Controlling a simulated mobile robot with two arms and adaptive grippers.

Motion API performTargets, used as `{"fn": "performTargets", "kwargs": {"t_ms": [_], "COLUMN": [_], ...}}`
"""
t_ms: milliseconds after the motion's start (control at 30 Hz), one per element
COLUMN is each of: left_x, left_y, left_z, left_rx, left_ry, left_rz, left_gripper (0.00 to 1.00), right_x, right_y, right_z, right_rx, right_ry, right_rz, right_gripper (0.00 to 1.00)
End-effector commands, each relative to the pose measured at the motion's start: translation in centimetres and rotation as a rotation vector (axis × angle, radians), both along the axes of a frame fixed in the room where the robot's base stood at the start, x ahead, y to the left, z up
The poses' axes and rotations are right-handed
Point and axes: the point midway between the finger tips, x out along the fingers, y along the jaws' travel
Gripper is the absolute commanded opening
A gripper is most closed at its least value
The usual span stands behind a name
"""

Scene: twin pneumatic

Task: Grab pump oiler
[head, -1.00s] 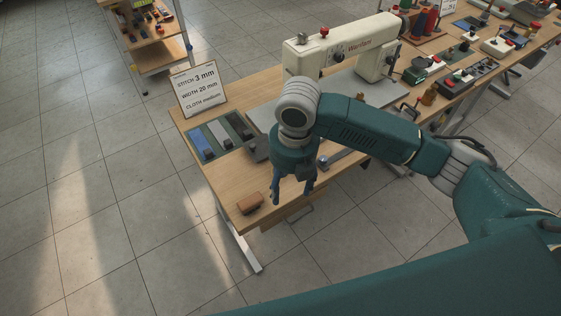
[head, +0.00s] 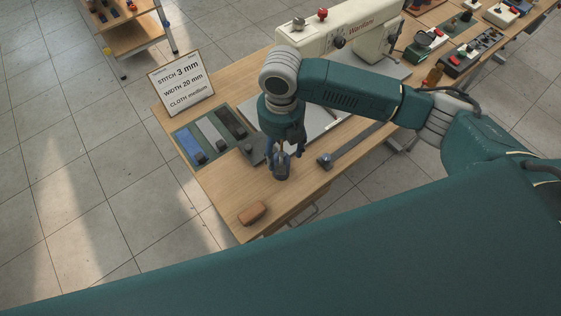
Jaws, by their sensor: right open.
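My right gripper (head: 283,158) points down over the front part of the wooden table (head: 225,195), with its fingers open. A small dark blue thing with a thin brownish upright part (head: 281,170) shows at and between the fingertips. It looks like the pump oiler, but the fingers partly hide it, and I cannot tell whether they touch it. My left gripper is not in view.
A brown block (head: 252,213) lies near the table's front corner. Coloured strips on a mat (head: 208,137), a sign (head: 181,84) and a sewing machine (head: 340,35) stand behind. An amber bottle (head: 433,75) is farther right.

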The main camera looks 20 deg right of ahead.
Motion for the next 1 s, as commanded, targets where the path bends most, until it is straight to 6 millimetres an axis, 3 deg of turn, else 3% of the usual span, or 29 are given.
{"fn": "performTargets", "kwargs": {"t_ms": [200, 333, 567, 833, 1000], "left_x": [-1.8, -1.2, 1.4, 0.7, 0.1], "left_y": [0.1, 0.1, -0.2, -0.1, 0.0], "left_z": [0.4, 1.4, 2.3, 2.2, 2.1], "left_rx": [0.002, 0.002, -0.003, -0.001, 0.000], "left_ry": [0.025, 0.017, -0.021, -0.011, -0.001], "left_rz": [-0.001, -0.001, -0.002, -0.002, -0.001], "left_gripper": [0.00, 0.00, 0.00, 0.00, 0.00], "right_x": [0.0, -0.2, -0.1, 0.0, 0.0], "right_y": [0.0, -0.1, -0.1, -0.2, -0.2], "right_z": [-1.8, -3.3, -6.4, -6.8, -6.8], "right_rx": [-0.001, -0.002, -0.001, -0.001, -0.001], "right_ry": [0.000, 0.003, 0.000, -0.002, -0.002], "right_rz": [0.000, -0.001, 0.001, 0.001, 0.001], "right_gripper": [0.61, 0.61, 0.61, 0.61, 0.27]}}
